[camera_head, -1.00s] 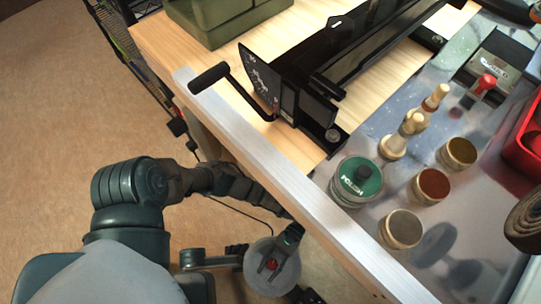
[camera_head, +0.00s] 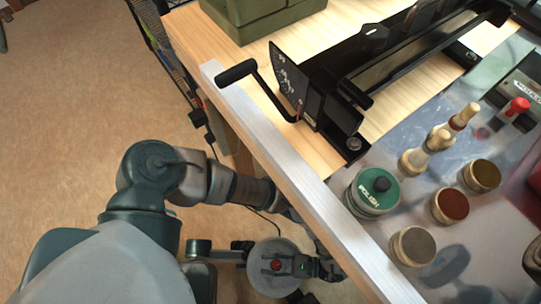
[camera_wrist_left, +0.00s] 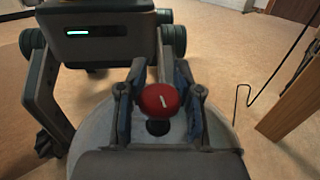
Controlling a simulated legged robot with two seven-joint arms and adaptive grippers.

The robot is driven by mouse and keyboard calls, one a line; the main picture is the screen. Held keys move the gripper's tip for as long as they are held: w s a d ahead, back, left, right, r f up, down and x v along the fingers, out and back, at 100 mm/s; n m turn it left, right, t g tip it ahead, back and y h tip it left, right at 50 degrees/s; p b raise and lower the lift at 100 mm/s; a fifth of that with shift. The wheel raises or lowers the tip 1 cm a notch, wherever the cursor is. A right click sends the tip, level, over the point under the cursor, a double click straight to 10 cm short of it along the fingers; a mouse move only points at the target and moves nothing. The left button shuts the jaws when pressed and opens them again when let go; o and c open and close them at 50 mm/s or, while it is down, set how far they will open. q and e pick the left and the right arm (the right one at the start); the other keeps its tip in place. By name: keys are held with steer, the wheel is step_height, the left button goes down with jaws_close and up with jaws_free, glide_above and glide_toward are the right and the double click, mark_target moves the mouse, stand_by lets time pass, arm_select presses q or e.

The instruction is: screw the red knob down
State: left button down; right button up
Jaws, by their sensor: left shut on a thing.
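The red knob (camera_wrist_left: 160,101) sits between the two fingers of my left gripper (camera_wrist_left: 161,92) in the left wrist view. It has a short white mark on its top. A dark hole shows just beside it on the round grey part below. In the head view the red knob (camera_head: 276,265) is a small red spot on the round grey part (camera_head: 258,279), low in the picture, with my left gripper (camera_head: 277,266) around it. The gripper is shut on the knob. How far down the knob sits cannot be told. My right gripper is not in view.
A workbench with a pale metal front edge (camera_head: 309,199) stands right of my left arm. It bears a black crank machine (camera_head: 315,88), a green-lidded tin (camera_head: 373,192), several small round tins and a green box (camera_head: 250,14). Open floor lies to the left.

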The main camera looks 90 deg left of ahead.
arm_select(q)
steer(key=shift+w+a+m+t+y, duration=0.1)
steer(key=shift+a+m+t+y, duration=0.1)
steer(key=shift+m+y, duration=0.5)
steer(key=shift+w+a+m+t+y, duration=0.15)
steer(key=shift+m+y, duration=0.25)
steer(key=shift+y, duration=0.9)
steer(key=shift+s, duration=0.1)
steer(key=c, duration=1.1)
jaws_free()
step_height(320, 180, up, 10)
